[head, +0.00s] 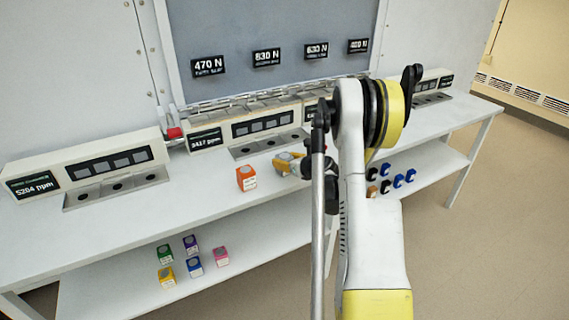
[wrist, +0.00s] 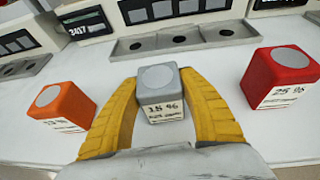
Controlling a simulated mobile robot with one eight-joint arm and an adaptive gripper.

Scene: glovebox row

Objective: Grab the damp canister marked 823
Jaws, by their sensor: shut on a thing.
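My gripper (wrist: 160,92) has its two yellow fingers closed on the sides of a grey canister (wrist: 162,109) in the wrist view. This canister has a round pale top and a white label reading 15 %, with smaller print I cannot read. In the head view my gripper (head: 290,162) is over the bench, partly hidden by my arm. I cannot tell whether the canister touches the bench. No label reading 823 is legible in either view, and I cannot tell by sight which canister is damp.
An orange canister (wrist: 62,108) stands left of my gripper and a red one (wrist: 282,78) marked 25 % stands right. Instrument panels with wells (head: 115,187) line the back of the bench. Several small canisters (head: 194,262) stand on the lower shelf. Bench left of the orange canister is clear.

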